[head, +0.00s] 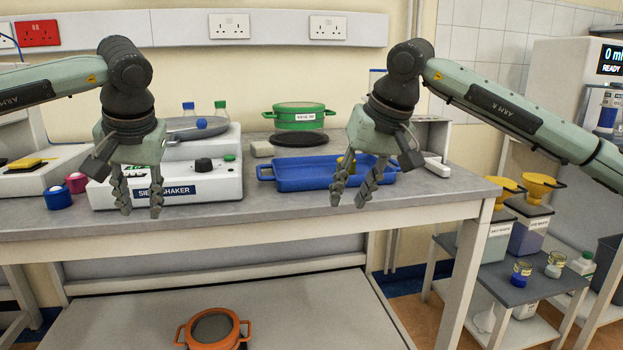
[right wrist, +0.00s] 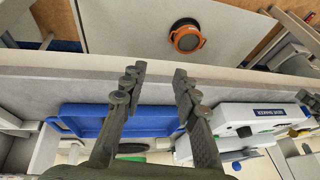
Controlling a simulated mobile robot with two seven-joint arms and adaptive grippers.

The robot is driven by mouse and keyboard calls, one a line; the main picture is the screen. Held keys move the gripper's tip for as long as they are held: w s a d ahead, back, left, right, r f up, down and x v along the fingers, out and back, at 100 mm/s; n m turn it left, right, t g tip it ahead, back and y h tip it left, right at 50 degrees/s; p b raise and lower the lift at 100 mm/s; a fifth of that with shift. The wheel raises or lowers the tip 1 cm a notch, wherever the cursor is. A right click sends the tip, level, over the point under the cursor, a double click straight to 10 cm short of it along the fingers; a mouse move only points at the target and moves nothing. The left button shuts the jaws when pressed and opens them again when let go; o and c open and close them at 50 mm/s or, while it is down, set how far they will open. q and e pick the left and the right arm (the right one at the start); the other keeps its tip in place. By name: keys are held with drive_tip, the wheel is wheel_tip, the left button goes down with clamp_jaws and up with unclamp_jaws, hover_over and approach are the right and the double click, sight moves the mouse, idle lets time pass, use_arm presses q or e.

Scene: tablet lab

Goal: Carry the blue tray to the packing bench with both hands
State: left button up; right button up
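The blue tray (head: 300,184) lies on the grey-topped bench (head: 225,220), right of the sieve shaker, with a handle at each end. It also shows in the right wrist view (right wrist: 85,127), partly behind my fingers. My right gripper (head: 349,198) hangs fingers-down in front of the tray's right half, covering part of it. Its fingers are apart with nothing between them in the right wrist view (right wrist: 158,73). My left gripper (head: 139,202) hangs in front of the shaker, left of the tray, fingers apart and empty. I cannot tell which surface is the packing bench.
The white sieve shaker (head: 215,184) stands left of the tray. A green pot (head: 299,117) and a black disc stand behind it. Blue and pink jars (head: 58,198) are at the left. An orange pot (head: 212,328) sits on a lower surface. A shelf unit (head: 520,289) stands at the right.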

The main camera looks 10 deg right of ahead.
drive_tip(key=v, duration=1.2)
drive_tip(key=shift+d, duration=0.25)
